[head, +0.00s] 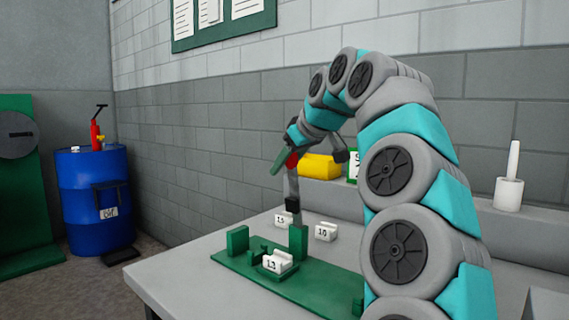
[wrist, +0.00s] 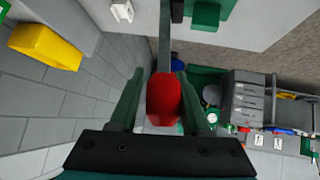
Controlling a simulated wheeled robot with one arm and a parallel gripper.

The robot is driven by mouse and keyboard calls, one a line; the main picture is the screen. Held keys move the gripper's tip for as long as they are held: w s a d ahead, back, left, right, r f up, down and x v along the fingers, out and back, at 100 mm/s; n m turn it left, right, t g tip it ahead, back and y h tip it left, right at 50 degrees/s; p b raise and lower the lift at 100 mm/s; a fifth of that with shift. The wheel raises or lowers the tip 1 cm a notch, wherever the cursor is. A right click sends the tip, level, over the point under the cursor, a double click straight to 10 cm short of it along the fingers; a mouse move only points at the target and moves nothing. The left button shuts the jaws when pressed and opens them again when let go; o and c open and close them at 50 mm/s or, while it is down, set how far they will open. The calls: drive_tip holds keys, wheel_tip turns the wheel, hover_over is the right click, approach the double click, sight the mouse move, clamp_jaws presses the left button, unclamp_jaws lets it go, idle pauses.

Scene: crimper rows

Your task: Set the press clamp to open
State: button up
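The press clamp stands on a green base plate (head: 325,286) on the grey table. Its grey lever (head: 292,186) stands nearly upright, with a black block (head: 292,205) low on it and a red handle (head: 292,160) at the top. In the wrist view the red handle (wrist: 163,98) lies between the two green fingers of my gripper (wrist: 159,74). The fingers are apart, with a gap on the handle's left; whether the right finger touches it I cannot tell.
White numbered blocks sit behind the plate (head: 326,231) and in the clamp (head: 277,261). A yellow bin (head: 322,166) stands on the back ledge by the grey brick wall. A white pot (head: 508,194) is at right. A blue drum (head: 93,200) stands beyond the table at left.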

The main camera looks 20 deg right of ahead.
drive_tip(key=o, duration=0.3)
drive_tip(key=shift+r, duration=0.1)
drive_tip(key=v, duration=0.7)
drive_tip(key=shift+s+d+r, duration=0.1)
drive_tip(key=shift+s+r, duration=0.1)
drive_tip(key=shift+s, duration=0.1)
idle(0.4)
